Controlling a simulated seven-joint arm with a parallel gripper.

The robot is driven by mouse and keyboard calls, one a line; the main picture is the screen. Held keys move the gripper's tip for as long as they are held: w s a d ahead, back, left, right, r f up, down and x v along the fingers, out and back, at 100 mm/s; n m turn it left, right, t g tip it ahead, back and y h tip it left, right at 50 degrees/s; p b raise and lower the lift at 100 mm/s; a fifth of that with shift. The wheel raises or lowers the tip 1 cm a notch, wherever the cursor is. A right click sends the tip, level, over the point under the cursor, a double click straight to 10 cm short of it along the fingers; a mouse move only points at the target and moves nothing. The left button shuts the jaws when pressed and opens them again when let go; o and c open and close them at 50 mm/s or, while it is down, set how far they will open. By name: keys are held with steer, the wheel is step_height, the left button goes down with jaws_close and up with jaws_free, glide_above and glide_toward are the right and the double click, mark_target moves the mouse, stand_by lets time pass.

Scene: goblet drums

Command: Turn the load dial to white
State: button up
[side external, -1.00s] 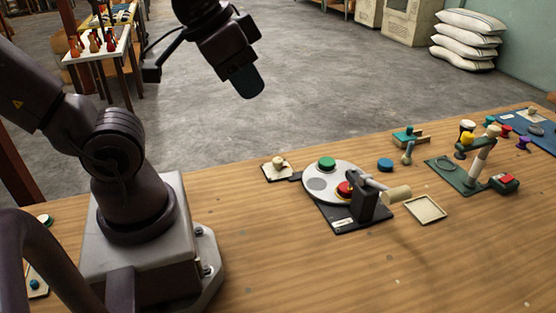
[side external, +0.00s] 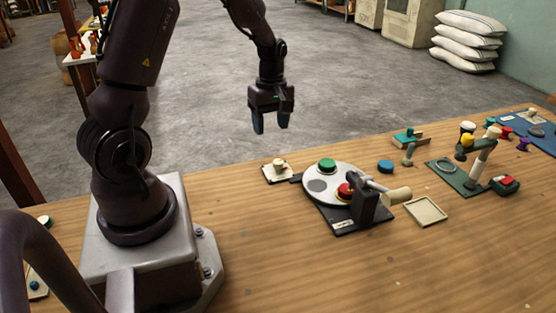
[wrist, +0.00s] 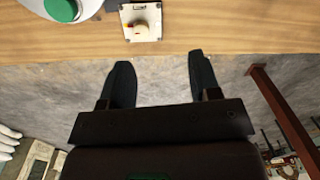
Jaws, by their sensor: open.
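The load dial is a small cream knob (wrist: 141,27) on a white square plate (wrist: 151,9) with a label reading "Load"; small coloured marks show beside the knob in the wrist view. In the side external view the dial (side external: 279,164) sits near the far edge of the table, left of the round turntable. Which mark the knob points at is too small to tell. My gripper (side external: 271,126) is open and empty, fingers down, above and beyond the table's far edge. In the wrist view the dial lies ahead of my open fingers (wrist: 160,75), apart from them.
A white turntable (side external: 318,197) with a green button (side external: 327,164) and a red button (side external: 345,190) stands right of the dial, beside a mallet-like arm (side external: 395,196). A beige tray (side external: 425,211) lies further right. The wooden table (side external: 260,270) is clear in front.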

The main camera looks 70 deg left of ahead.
mark_target(278, 161)
steer(key=w+a+f+n, duration=0.1)
steer(key=f+n, duration=0.1)
steer(key=f, duration=0.2)
steer(key=w+a+f+n, duration=0.1)
steer(key=f+n, duration=0.1)
steer(key=f, duration=0.3)
steer(key=w+a+f+n, duration=0.1)
steer(key=f+n, duration=0.2)
steer(key=f, duration=0.1)
steer(key=shift+f+t+y, duration=0.3)
steer(key=shift+f, duration=0.1)
steer(key=shift+c, duration=0.5)
steer(key=c, duration=0.8)
